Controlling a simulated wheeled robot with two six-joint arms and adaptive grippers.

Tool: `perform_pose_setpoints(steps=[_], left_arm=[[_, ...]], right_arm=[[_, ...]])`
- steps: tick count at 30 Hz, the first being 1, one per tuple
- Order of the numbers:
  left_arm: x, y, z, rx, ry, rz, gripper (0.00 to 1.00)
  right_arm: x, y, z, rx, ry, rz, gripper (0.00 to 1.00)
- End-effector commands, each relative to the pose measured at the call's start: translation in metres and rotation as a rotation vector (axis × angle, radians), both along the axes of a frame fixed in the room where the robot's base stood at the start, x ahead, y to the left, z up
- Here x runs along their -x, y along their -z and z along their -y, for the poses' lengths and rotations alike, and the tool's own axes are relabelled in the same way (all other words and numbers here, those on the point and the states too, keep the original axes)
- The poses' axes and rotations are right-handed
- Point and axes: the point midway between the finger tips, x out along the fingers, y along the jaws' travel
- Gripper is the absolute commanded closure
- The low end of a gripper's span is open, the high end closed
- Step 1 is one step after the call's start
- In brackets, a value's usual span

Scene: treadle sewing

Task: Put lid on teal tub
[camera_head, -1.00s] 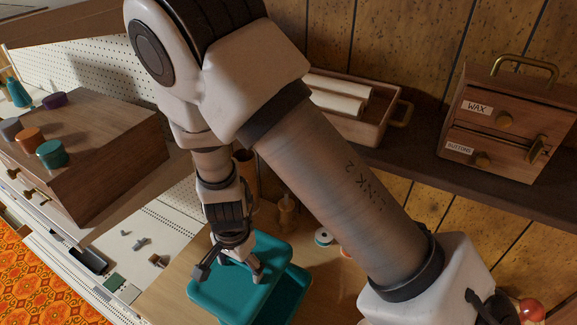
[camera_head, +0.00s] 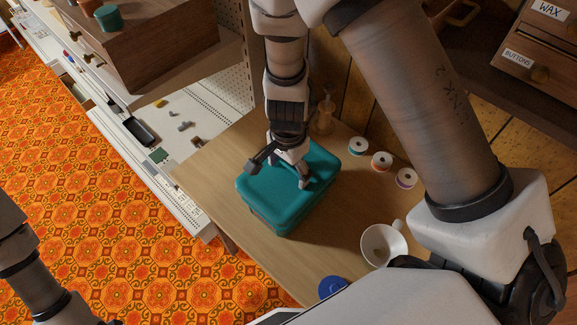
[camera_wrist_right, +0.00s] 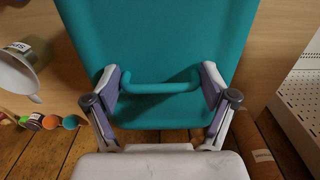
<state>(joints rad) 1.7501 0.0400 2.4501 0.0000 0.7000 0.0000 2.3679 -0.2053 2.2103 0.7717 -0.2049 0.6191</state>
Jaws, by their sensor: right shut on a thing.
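The teal lid (camera_head: 268,195) is a rounded rectangle with a bar handle (camera_wrist_right: 160,87). In the right wrist view the fingers of my right gripper (camera_wrist_right: 160,85) are shut on the two ends of this handle. In the head view my right gripper (camera_head: 280,170) is above the lid on the wooden table. The lid covers the teal tub (camera_head: 285,231), of which only a little side shows under the lid's near edge. I cannot tell whether the lid is fully seated or slightly above the rim. My left gripper is out of view; only part of its arm shows at the lower left.
A white mug (camera_head: 382,246) and a blue round thing (camera_head: 332,287) are on the table right of the tub. Several thread spools (camera_head: 382,161) line the back. A wooden drawer box (camera_head: 520,60) is on a shelf at upper right.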

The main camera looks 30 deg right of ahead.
Motion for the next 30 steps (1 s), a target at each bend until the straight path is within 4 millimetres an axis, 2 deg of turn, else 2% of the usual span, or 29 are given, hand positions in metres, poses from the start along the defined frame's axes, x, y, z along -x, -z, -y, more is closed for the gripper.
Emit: perform_pose_setpoints(steps=[1,12,25,26,27,30], left_arm=[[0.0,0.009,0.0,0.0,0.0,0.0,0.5],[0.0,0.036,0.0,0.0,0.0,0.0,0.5],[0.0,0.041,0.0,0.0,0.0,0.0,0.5],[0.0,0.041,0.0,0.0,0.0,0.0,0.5],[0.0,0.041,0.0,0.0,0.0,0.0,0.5],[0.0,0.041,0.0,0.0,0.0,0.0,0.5]], right_arm=[[0.0,0.009,0.0,0.0,0.0,0.0,0.57],[0.0,0.039,0.0,0.0,0.0,0.0,0.57],[0.0,0.045,0.0,0.0,0.0,0.0,0.57],[0.0,0.045,0.0,0.0,0.0,0.0,0.13],[0.0,0.045,0.0,0.0,0.0,0.0,0.0],[0.0,0.045,0.0,0.0,0.0,0.0,0.0]])
